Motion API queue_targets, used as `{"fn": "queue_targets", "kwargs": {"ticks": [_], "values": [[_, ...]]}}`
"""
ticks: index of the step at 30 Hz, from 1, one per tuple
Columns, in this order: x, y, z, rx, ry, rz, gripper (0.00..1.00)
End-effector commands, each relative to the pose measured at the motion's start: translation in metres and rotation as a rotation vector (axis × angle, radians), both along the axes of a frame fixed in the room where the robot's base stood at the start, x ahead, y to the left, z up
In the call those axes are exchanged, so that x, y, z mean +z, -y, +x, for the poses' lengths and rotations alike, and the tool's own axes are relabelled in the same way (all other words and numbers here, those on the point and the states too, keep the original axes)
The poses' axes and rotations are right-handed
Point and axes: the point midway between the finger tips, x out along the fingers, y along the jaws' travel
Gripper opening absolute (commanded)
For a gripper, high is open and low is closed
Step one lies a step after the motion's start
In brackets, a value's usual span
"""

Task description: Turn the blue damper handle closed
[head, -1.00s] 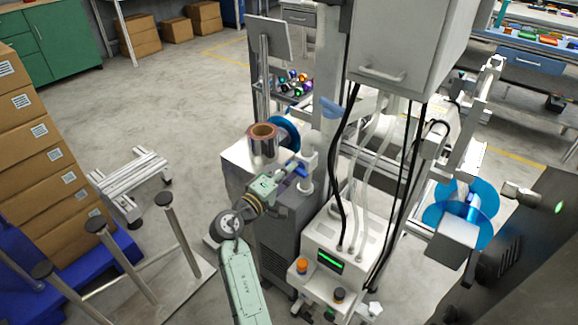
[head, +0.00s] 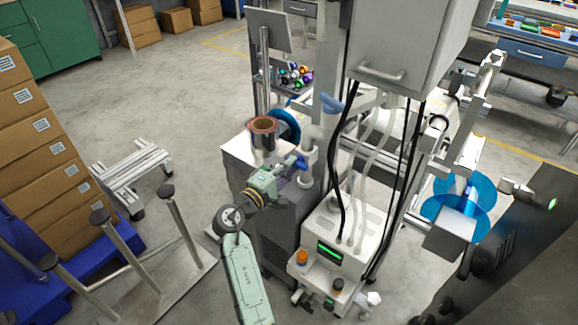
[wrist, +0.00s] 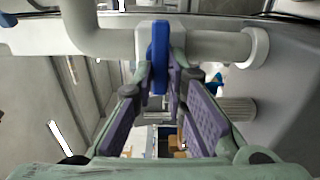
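The blue damper handle (wrist: 158,58) stands upright in the wrist view, in front of a pale pipe. It is small in the head view (head: 302,162), beside a white vertical pipe and partly hidden by my gripper. My gripper (wrist: 161,75) has its purple-padded fingertips on both sides of the handle, and they look closed against it. In the head view my gripper (head: 284,174) reaches the handle from the lower left. How far the damper is turned is hard to tell.
A white control box (head: 345,235) with cables is to the right. Metal posts (head: 180,225) and stacked cartons (head: 40,150) are left.

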Motion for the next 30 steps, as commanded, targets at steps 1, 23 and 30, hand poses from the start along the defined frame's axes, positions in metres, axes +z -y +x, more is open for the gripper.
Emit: {"fn": "queue_targets", "kwargs": {"ticks": [1, 23, 30], "values": [[0.000, 0.000, 0.000, 0.000, -0.001, -0.002, 0.16], [-0.001, -0.012, -0.016, 0.003, 0.000, 0.001, 0.33], [-0.001, -0.043, -0.057, 0.005, 0.000, 0.001, 0.33]]}}
